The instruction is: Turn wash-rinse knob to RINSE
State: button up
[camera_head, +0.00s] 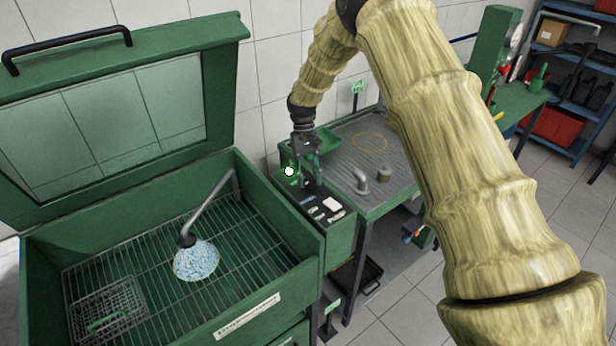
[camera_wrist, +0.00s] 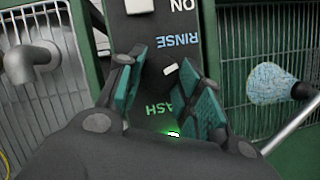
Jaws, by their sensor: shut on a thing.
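The dark control panel (camera_wrist: 150,38) with the words ON, RINSE and WASH fills the middle of the wrist view. In the head view the panel (camera_head: 324,207) tops a green box beside the washer. My gripper (camera_wrist: 158,72) reaches over this panel, with a teal-padded finger on each side of the wash-rinse knob. The knob's white mark (camera_wrist: 170,69) shows between the fingertips, between the words RINSE and WASH. The knob's body is hard to make out against the dark panel. In the head view my gripper (camera_head: 308,165) stands over the panel's far end and hides the knob.
A green lamp (camera_head: 289,171) glows near my gripper. Metal fittings (camera_head: 383,174) sit on the ribbed table (camera_head: 350,150) to the right.

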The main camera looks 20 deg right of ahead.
jog(key=o, duration=1)
jog(key=shift+s, duration=0.1)
jog(key=shift+o, duration=0.2)
jog(key=v, duration=1.2)
